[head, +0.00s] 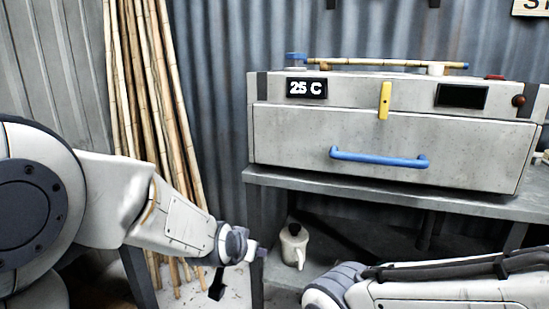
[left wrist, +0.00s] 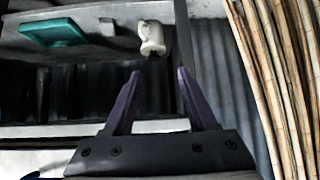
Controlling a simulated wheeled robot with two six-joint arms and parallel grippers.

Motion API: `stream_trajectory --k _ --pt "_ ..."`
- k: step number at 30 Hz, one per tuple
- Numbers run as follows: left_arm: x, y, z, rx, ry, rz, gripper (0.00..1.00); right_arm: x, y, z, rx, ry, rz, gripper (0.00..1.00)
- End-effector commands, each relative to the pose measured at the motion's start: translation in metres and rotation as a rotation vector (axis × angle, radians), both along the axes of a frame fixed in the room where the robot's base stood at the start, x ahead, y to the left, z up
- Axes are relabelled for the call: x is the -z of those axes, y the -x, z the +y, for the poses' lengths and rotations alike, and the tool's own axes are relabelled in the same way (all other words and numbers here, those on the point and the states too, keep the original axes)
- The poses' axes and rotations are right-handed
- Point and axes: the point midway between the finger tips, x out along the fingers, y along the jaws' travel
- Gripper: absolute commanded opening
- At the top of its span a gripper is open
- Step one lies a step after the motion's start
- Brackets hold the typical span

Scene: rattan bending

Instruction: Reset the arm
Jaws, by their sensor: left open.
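My left arm comes in from the left in the head view. Its gripper (head: 252,252) is small and partly hidden at the end of the wrist, left of the bench. In the left wrist view the two dark fingers of my left gripper (left wrist: 156,78) stand apart with nothing between them. A pale jug (left wrist: 151,38) shows beyond the fingertips, apart from them. My right arm lies along the bottom right of the head view, and its gripper is out of the picture.
A grey box (head: 290,140) with a blue handle (head: 380,158) and a "25 C" display (head: 306,88) sits on a bench (head: 300,180). A rattan piece (head: 370,63) lies on top. Tall poles (head: 150,130) lean at the wall. The wrist view shows a green tray (left wrist: 54,32).

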Motion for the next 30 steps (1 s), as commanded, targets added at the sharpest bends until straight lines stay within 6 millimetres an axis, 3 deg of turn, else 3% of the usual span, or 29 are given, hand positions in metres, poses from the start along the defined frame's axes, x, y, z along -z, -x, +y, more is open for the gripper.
stream_trajectory --k 1,6,19,20,30 --pt "0.015 0.017 0.023 -0.034 -0.014 0.075 0.57 0.000 0.000 0.000 0.000 0.000 0.000 0.60" --pt "0.048 0.065 0.067 -0.107 -0.042 0.268 0.57 0.000 0.000 0.000 0.000 0.000 0.000 0.60" --pt "0.087 0.164 0.129 -0.253 -0.079 0.591 0.57 0.000 0.000 0.000 0.000 0.000 0.000 0.60" --pt "0.089 0.171 0.131 -0.261 -0.082 0.609 0.57 0.000 0.000 0.000 0.000 0.000 0.000 0.60" --pt "0.067 0.197 0.067 -0.042 -0.137 0.640 0.57 0.000 0.000 0.000 0.000 0.000 0.000 0.60"
